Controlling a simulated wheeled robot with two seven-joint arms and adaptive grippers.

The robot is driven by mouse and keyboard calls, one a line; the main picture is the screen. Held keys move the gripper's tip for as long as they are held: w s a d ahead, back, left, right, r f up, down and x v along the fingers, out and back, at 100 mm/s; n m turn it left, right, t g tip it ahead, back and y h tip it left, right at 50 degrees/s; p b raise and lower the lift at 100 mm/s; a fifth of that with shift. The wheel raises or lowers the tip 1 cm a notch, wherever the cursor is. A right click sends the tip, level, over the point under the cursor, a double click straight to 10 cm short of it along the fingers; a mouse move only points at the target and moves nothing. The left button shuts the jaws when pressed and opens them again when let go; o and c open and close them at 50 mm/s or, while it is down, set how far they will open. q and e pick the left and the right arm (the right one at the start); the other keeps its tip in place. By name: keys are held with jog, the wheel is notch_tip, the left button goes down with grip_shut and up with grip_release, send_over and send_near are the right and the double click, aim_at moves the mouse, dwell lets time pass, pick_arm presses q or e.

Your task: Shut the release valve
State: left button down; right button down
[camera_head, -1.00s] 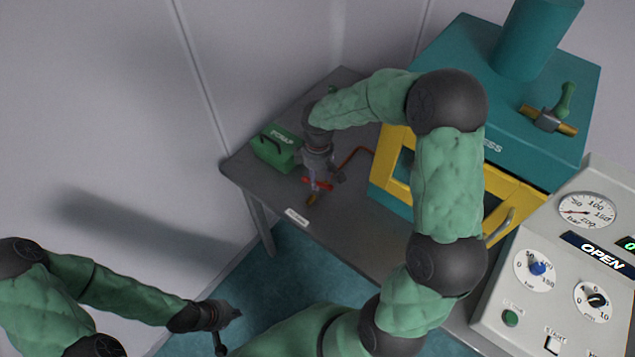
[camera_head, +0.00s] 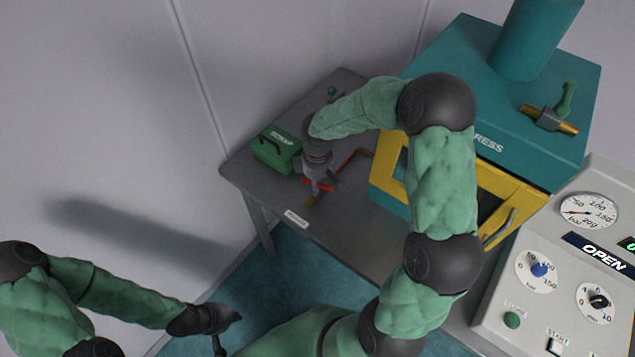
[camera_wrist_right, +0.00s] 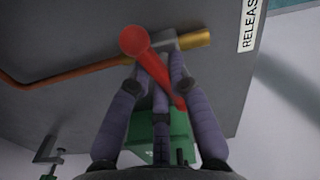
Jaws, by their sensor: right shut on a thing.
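The release valve has a red lever (camera_wrist_right: 134,42) on a copper pipe with a brass end (camera_wrist_right: 194,40). In the right wrist view the lever lies across the pipe's line at a slant. My right gripper (camera_wrist_right: 162,80) is shut on the lever, its purple-grey fingers around it. In the head view my right gripper (camera_head: 318,182) points down at the valve over the grey table, and its fingers partly hide the valve. My left gripper (camera_head: 222,332) hangs low at the left, away from the table; its jaws cannot be made out.
The teal and yellow press (camera_head: 520,195) stands right. A control panel (camera_head: 540,305) reading OPEN is at lower right.

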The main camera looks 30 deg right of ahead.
jog(key=shift+m+b, duration=0.3)
jog(key=shift+m, duration=1.4)
jog(key=shift+d, duration=0.1)
jog(key=c, duration=1.1)
grip_release()
jog(key=shift+c, duration=0.2)
notch_tip(320, 180, up, 12)
